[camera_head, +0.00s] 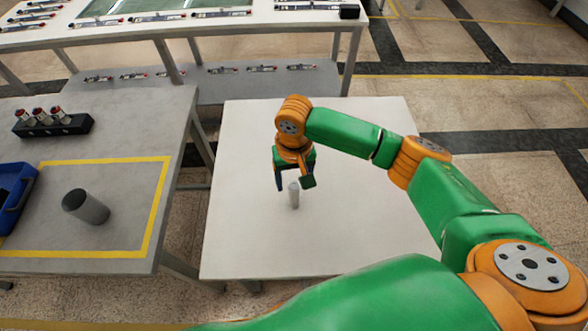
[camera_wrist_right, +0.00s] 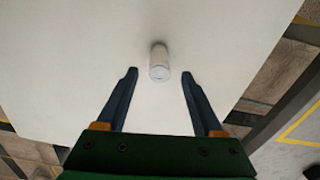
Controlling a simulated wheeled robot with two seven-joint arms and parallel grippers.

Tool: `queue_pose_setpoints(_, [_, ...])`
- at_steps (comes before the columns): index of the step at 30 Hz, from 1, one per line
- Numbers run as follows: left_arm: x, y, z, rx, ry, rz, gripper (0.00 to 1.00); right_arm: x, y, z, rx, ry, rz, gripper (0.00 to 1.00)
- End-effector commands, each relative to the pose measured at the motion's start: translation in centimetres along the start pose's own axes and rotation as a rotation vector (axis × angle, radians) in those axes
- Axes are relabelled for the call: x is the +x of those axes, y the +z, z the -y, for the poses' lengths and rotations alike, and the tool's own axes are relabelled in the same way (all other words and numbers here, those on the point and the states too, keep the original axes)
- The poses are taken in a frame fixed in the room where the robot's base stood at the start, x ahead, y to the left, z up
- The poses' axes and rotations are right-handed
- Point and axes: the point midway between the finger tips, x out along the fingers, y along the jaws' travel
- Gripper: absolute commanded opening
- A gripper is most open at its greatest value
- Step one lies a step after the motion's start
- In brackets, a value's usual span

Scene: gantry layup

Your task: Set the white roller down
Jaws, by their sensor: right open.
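The white roller (camera_head: 294,195) stands upright on the white table (camera_head: 240,240). My right gripper (camera_head: 293,187) is over the same table, right at the roller in the head view. In the right wrist view the roller (camera_wrist_right: 159,62) shows just beyond the fingertips of my right gripper (camera_wrist_right: 159,74), centred between them. The fingers are spread wide, with a clear gap on each side, and neither touches the roller. My left gripper is not in either view.
A grey table (camera_head: 120,260) on the left bears a grey cup (camera_head: 86,207), a black holder (camera_head: 52,126) with red-tipped pieces and a blue bin (camera_head: 14,195). A long bench (camera_head: 150,30) stands behind. The white table is otherwise clear.

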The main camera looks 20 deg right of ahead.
Motion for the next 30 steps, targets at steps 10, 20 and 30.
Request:
queue_pose_setpoints(10, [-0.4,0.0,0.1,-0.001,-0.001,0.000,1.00,-8.8,-0.1,0.0,0.001,-0.002,-0.003,0.69])
queue_pose_setpoints(20, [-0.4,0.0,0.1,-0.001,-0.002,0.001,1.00,-9.8,0.0,0.0,0.001,0.001,0.000,0.69])
queue_pose_setpoints(30, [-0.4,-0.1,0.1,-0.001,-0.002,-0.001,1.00,-9.8,0.0,0.0,0.001,0.001,0.000,0.69])
